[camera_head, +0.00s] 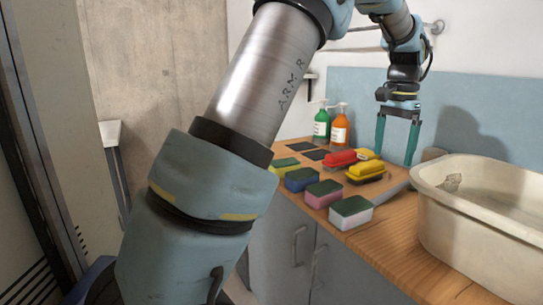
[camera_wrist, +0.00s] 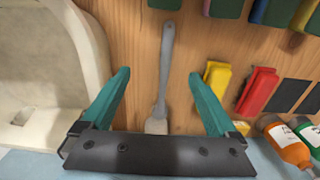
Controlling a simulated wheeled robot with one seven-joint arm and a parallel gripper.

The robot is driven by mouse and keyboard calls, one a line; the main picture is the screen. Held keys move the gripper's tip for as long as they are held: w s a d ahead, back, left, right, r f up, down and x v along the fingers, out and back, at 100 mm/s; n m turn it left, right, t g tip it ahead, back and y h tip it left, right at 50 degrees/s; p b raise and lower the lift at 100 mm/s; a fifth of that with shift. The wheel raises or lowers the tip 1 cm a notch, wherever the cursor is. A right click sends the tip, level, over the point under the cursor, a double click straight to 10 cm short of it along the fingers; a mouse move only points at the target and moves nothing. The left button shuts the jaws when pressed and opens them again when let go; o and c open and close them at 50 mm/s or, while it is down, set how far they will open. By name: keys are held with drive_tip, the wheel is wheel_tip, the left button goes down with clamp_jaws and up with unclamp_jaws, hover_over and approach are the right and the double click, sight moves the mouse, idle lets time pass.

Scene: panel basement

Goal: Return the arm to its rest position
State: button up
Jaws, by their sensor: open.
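My gripper (camera_head: 396,140) hangs from my raised arm above the back of the wooden counter (camera_head: 400,235). Its two teal fingers point down, spread apart. In the wrist view my gripper (camera_wrist: 160,95) shows nothing held between the fingers. A grey long-handled tool (camera_wrist: 166,70) lies on the counter below, in line with the gap between the fingers. I cannot tell from these views how high the fingers are above it.
A cream basin (camera_head: 480,215) stands right of the gripper. Several sponges (camera_head: 351,210) and red and yellow brushes (camera_head: 340,158) lie to the left. A green bottle (camera_head: 321,125) and an orange bottle (camera_head: 340,128) stand behind, near the blue wall panel (camera_head: 480,110).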

drive_tip(key=a+f+n, duration=0.3)
drive_tip(key=a, duration=0.8)
drive_tip(key=a+f+n, duration=0.3)
drive_tip(key=a+f, duration=0.1)
drive_tip(key=a, duration=0.8)
drive_tip(key=s+a+f+n, duration=0.2)
drive_tip(key=s+a, duration=0.3)
drive_tip(key=a, duration=0.1)
drive_tip(key=s+a+f+n+t, duration=0.1)
drive_tip(key=s+a+f+n, duration=0.2)
drive_tip(key=s+a, duration=0.2)
drive_tip(key=shift+s+a+f+t+p, duration=0.3)
drive_tip(key=shift+a+p, duration=0.15)
drive_tip(key=shift+a, duration=0.6)
drive_tip(key=shift+o, duration=0.2)
